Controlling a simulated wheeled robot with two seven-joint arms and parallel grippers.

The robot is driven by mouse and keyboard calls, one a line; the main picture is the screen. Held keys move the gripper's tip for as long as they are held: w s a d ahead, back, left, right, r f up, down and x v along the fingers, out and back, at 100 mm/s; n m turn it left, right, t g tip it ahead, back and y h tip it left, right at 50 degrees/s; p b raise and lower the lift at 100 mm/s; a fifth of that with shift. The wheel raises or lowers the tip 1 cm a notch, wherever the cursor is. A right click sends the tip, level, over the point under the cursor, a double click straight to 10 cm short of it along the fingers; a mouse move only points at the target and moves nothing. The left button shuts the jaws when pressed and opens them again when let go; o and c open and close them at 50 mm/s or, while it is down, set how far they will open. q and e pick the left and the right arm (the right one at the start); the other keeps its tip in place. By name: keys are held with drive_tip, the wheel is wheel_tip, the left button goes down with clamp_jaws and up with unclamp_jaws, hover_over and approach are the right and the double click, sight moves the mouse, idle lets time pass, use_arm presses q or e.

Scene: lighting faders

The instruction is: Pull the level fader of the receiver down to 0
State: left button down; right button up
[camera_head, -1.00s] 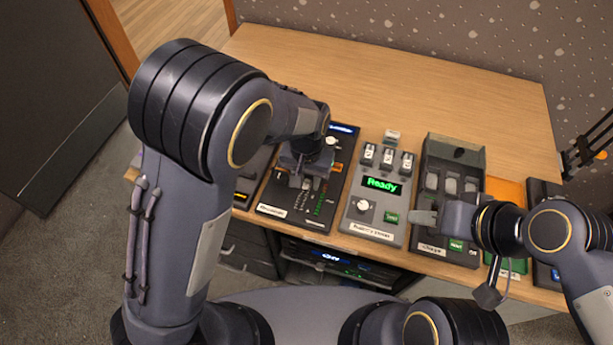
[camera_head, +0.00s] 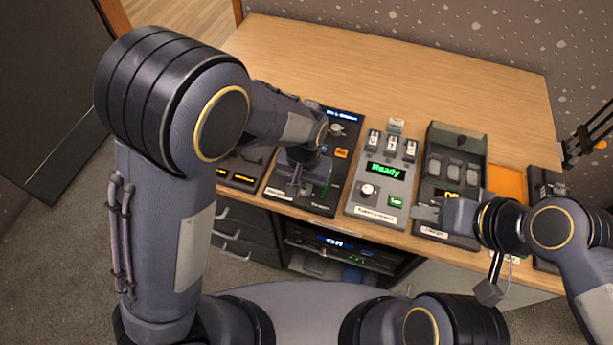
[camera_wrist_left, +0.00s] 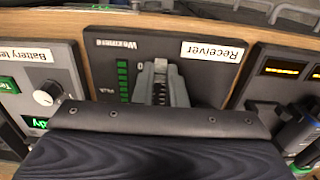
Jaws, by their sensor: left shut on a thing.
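The receiver (camera_head: 343,172) is a black panel with a knob, an orange button and a display, partly hidden by my left arm in the head view. My left gripper (camera_head: 296,186) is low over its front half. In the left wrist view, the gripper (camera_wrist_left: 161,72) is shut on the level fader (camera_wrist_left: 160,68), whose cap is mostly hidden between the fingers. The fingertips are beside the printed 0, near the panel's "Receiver" label (camera_wrist_left: 213,51). A lit green meter (camera_wrist_left: 123,82) runs alongside. My right gripper (camera_head: 426,213) is at the charger's front; its jaws are unclear.
A grey battery tester (camera_head: 378,190) reading "Ready" stands right of the receiver. The charger (camera_head: 433,150) with several slots is further right, beside an orange pad (camera_head: 507,182). The back of the wooden table (camera_head: 400,70) is clear.

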sight(303, 190)
use_arm(q)
drive_tip(key=shift+s, duration=0.2)
drive_tip(key=c, duration=1.5)
unclamp_jaws()
drive_tip(key=shift+o, duration=0.2)
drive_tip(key=shift+r, duration=0.5)
wheel_tip(303, 190, up, 7)
drive_tip(key=shift+f+p, duration=0.1)
drive_tip(key=shift+p, duration=0.2)
drive_tip(key=shift+a, duration=0.1)
